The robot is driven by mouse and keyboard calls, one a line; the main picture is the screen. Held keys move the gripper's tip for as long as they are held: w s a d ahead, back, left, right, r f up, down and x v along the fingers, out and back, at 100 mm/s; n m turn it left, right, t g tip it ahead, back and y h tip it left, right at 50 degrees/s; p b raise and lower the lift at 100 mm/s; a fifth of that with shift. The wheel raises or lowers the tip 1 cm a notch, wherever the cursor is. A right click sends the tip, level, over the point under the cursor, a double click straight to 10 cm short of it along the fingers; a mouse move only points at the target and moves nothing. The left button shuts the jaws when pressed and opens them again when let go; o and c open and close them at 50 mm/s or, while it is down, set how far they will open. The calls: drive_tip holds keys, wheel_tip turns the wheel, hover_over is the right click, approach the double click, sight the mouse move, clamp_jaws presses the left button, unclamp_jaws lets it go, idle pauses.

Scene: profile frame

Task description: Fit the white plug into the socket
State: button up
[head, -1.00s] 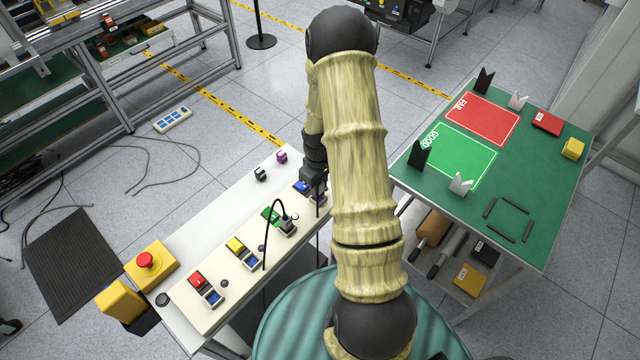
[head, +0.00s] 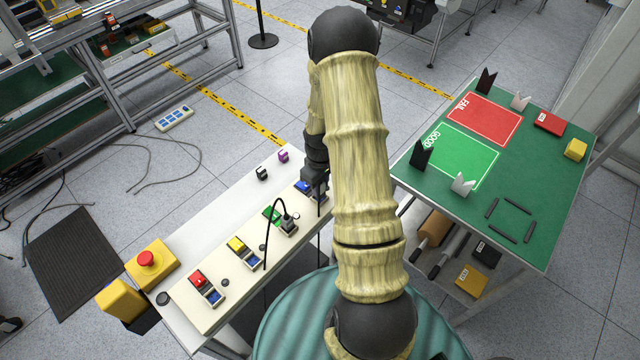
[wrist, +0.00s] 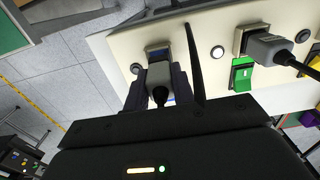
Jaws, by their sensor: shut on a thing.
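In the wrist view the plug is lined up with a socket (wrist: 157,52) at the end of the pale panel. I cannot tell whether its pins are inside. In the head view my gripper (head: 315,183) is over the panel's far end, beside a blue switch (head: 302,187), and hides most of the plug and socket. A dark cable (wrist: 194,60) rises beside the plug.
Another plug (wrist: 268,46) with a black cable sits in the socket by the green switch (wrist: 241,75). A green table (head: 545,210) stands to the right.

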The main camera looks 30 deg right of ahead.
drive_tip(key=shift+f+b, duration=0.55)
drive_tip(key=shift+f, duration=0.35)
idle(0.3)
drive_tip(key=o, duration=1.1)
drive_tip(key=shift+c, duration=0.2)
drive_tip(key=shift+r, duration=0.2)
wheel_tip(320, 180, up, 17)
drive_tip(key=b, duration=0.2)
drive_tip(key=shift+b, duration=0.3)
drive_tip(key=s+a+r+m+t, duration=0.2)
drive_tip(key=s+a+m, duration=0.2)
drive_tip(key=s+a, duration=0.8)
drive_tip(key=shift+a+r+t, duration=0.2)
drive_tip(key=shift+a+t, duration=0.1)
drive_tip(key=shift+a, duration=0.55)
